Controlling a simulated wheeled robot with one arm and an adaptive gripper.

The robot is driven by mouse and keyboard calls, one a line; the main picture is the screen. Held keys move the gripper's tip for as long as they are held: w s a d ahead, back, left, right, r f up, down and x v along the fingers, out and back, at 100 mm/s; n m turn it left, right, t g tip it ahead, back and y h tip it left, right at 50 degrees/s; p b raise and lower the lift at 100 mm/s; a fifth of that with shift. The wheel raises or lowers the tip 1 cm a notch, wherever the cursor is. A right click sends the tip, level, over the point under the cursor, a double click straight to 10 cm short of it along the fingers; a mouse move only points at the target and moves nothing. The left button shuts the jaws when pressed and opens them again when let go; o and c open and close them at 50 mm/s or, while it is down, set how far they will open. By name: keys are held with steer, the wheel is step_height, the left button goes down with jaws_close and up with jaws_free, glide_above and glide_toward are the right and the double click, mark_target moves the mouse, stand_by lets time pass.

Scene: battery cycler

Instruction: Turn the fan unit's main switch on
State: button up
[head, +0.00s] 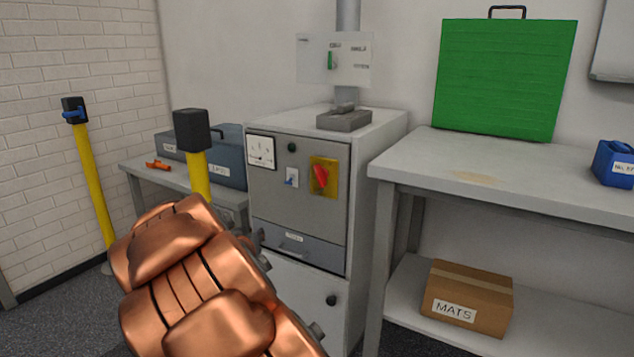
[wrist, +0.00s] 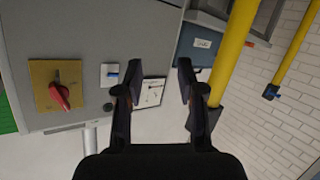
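The fan unit is a grey cabinet (head: 376,225) against the wall. Its front panel carries a red rotary switch (head: 321,176) on a yellow plate, with the handle slanted. The switch also shows at the left in the wrist view (wrist: 60,95). Beside it is a small white plate with a blue toggle (head: 292,178), also in the wrist view (wrist: 111,74). A dial meter (head: 261,151) sits at the panel's upper left. My gripper (wrist: 156,78) is open and empty, apart from the switch, which lies left of its fingers in the wrist view. My copper-coloured arm hides the gripper in the head view.
Yellow posts with black tops (head: 190,130) (head: 75,110) stand left of the cabinet, one close to my arm. Blue cases (head: 229,165) lie on a low bench. A workbench (head: 440,155) at the right holds a green panel (head: 505,80); a MATS box (head: 467,298) is below.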

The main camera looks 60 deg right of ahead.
steer(key=s+d+r+m+h, duration=0.1)
steer(key=s+d+r+h, duration=0.25)
steer(key=d, duration=0.35)
steer(key=m+g+h+b, duration=0.1)
steer(key=m+g+h, duration=0.1)
steer(key=g+h, duration=0.3)
glide_toward(317, 177)
steer(key=d+t+h, duration=0.1)
steer(key=d, duration=0.2)
steer(key=shift+b+x, duration=0.85)
steer(key=shift+x, duration=2.65)
jaws_close()
